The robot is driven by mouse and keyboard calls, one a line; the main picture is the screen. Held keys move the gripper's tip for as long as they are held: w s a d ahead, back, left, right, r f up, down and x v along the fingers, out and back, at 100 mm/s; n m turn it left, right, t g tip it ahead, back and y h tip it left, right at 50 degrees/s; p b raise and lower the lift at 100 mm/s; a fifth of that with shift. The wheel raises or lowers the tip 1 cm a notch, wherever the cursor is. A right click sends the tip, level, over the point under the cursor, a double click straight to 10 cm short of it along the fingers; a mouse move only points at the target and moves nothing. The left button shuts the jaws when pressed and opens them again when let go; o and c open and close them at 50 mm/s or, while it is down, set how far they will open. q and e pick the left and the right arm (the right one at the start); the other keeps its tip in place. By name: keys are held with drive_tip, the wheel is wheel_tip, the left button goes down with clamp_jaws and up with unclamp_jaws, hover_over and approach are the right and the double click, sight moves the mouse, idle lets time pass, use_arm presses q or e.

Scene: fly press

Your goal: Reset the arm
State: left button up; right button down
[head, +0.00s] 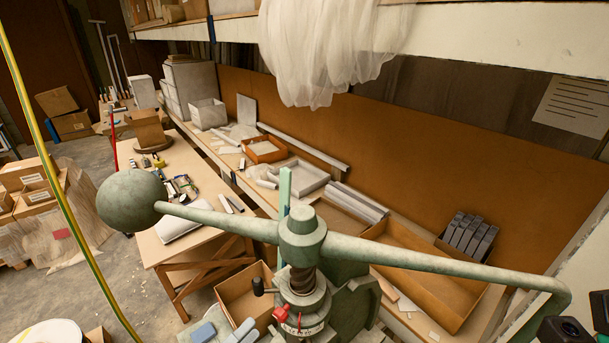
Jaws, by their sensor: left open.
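The fly press arm (420,262) is a long pale green bar that crosses the view through the hub (302,232) on top of the screw. Its round ball weight (130,200) is at the left end. Its right end bends down at the lower right. My left gripper (564,328) shows only partly at the lower right corner, dark and cut off by the frame edge, close to the bent end. It is open; whether it touches the bar cannot be told. The threaded screw (302,280) stands below the hub. My right gripper is not in view.
A workbench (205,240) with tools stands at the left behind the ball. A long shelf against the brown wall holds an orange tray (264,150) and a wooden tray (440,290). Pale plastic sheeting (330,50) hangs above. A yellow-green cable (62,190) runs down the left.

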use_arm(q)
wheel_tip(320, 180, up, 31)
drive_tip(key=d+m+t, duration=0.2)
drive_tip(key=m+t, duration=0.3)
drive_tip(key=m, duration=0.5)
drive_tip(key=s+a+r+t+y, duration=0.7)
drive_tip(key=a+r+y, duration=0.1)
drive_tip(key=r+y, duration=0.1)
drive_tip(key=shift+s+a+r+n+y, duration=0.3)
drive_tip(key=shift+r+y, duration=0.1)
drive_tip(key=shift+r, duration=0.25)
